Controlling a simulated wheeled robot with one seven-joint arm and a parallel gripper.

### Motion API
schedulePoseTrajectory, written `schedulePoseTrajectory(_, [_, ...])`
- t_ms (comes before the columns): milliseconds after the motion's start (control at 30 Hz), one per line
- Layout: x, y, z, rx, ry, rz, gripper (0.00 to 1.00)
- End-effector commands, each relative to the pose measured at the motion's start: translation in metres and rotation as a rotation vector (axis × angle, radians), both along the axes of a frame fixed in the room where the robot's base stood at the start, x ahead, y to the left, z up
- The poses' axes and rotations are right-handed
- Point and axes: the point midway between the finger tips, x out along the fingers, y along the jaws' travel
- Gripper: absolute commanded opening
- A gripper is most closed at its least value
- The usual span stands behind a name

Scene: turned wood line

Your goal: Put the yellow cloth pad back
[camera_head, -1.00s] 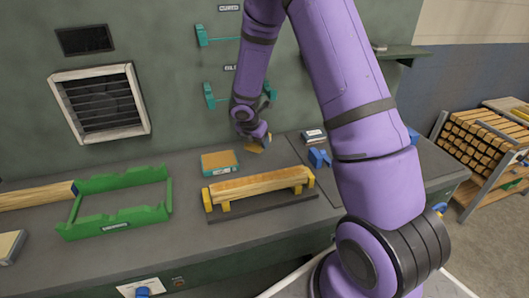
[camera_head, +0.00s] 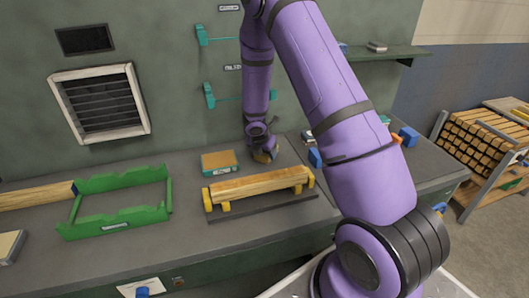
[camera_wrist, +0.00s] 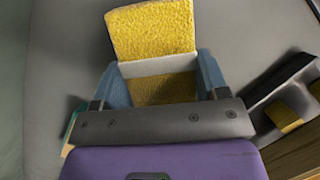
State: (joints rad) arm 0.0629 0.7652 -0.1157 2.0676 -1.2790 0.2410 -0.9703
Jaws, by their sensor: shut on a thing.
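The yellow cloth pad (camera_wrist: 152,28) fills the top middle of the wrist view, with a pale band across it and more yellow below, between my fingers. My gripper (camera_wrist: 157,72) is shut on it, one blue-grey finger at each side. In the head view, my gripper (camera_head: 264,153) points down low over the grey bench, behind the turned wood piece. Only a small bit of the pad (camera_head: 261,157) shows there. I cannot tell whether the pad touches the bench.
A teal-edged block with a tan top (camera_head: 219,162) lies just left of my gripper. A wooden piece (camera_head: 258,184) rests on yellow supports in front. A green rack (camera_head: 115,201) stands further left. Blue items (camera_head: 314,157) lie right, partly behind my arm. The wall (camera_head: 185,115) is close behind.

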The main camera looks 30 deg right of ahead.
Motion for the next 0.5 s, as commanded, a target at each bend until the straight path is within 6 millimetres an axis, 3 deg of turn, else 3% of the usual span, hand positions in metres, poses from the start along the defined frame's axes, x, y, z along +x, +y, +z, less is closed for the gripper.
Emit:
schedulePoseTrajectory(400, [0.0003, 0.0005, -0.0046, -0.001, 0.0, 0.002, 0.49])
schedulePoseTrajectory(433, [0.0004, 0.0003, -0.0042, -0.001, -0.001, 0.001, 0.74])
schedulePoseTrajectory(500, [0.0003, 0.0003, -0.004, -0.001, -0.001, 0.001, 0.9])
